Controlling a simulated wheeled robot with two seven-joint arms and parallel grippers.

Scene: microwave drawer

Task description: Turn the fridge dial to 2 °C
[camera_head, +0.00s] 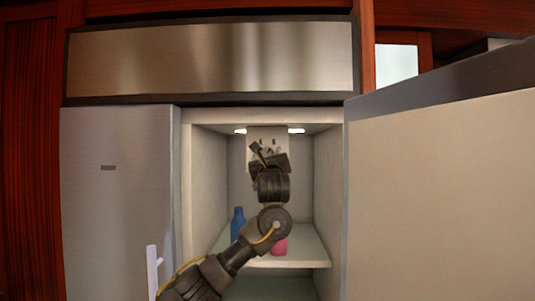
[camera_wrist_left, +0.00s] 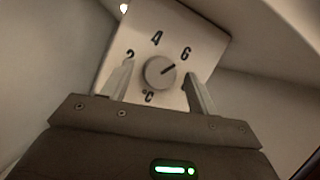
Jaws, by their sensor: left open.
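The fridge dial (camera_wrist_left: 160,72) is a round grey knob on a pale panel (camera_wrist_left: 205,42) marked 2, 4, 6 and °C. Its dark pointer mark aims up and right, toward the 6. The panel (camera_head: 281,133) also shows in the head view at the top of the open fridge, where my gripper hides the dial. My left gripper (camera_wrist_left: 159,78) is open, with one finger on each side of the dial in the wrist view. Gaps show between fingers and knob. A finger partly covers another number at the right. My right gripper is not in view.
The fridge door (camera_head: 440,190) stands open on the right. A blue bottle (camera_head: 237,224) and a pink item (camera_head: 280,246) stand on the shelf (camera_head: 300,257) below my arm. A closed steel door (camera_head: 120,200) is on the left.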

